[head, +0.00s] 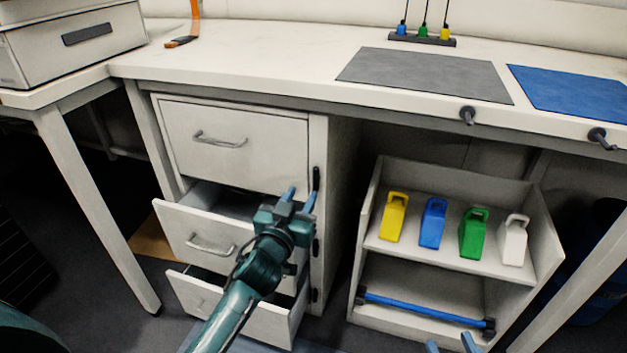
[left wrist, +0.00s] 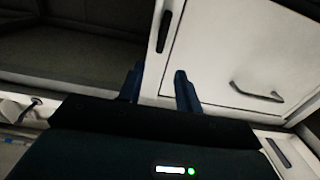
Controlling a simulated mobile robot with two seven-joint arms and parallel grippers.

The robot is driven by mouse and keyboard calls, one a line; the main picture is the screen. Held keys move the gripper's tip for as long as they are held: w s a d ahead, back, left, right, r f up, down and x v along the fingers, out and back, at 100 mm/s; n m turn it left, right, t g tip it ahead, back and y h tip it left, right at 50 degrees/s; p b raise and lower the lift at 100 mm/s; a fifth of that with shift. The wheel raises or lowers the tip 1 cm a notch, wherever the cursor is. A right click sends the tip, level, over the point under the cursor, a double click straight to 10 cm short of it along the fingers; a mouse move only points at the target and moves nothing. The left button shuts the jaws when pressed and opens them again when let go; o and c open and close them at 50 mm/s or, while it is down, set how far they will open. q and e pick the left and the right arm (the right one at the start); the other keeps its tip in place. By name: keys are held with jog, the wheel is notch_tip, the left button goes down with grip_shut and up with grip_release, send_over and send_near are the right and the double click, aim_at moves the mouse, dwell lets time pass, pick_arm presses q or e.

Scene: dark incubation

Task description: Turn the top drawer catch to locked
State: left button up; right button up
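The top drawer (head: 235,140) is shut in the white cabinet, with a bar handle (head: 220,140). Its catch (head: 316,179) is a dark upright bar on the cabinet's right post. In the left wrist view, which is turned over, the catch (left wrist: 164,31) stands lengthwise along the post beside the drawer front (left wrist: 225,55). My left gripper (head: 299,198) is open and empty, in front of the post near the catch's lower end; its fingers (left wrist: 158,85) point towards the post, apart from the catch. My right gripper (head: 451,344) is open and empty at the bottom edge, partly cut off.
The middle drawer (head: 185,229) and bottom drawer (head: 190,296) stand pulled out below, with dark catches (head: 316,248) beside them. To the right is a shelf unit (head: 365,240) with several coloured containers and a blue bar (head: 425,309). The worktop (head: 280,50) overhangs above.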

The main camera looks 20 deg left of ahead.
aim_at(315, 172)
pick_arm(q)
jog(key=w+b, duration=0.1)
jog(key=w, duration=0.7)
jog(key=shift+w+d+b, duration=0.15)
jog(key=shift+b, duration=0.2)
pick_arm(e)
jog(key=shift+s+a+n+t+y, duration=0.15)
jog(key=shift+a+n+t+y, duration=0.3)
jog(key=shift+y, duration=0.25)
pick_arm(q)
grip_shut()
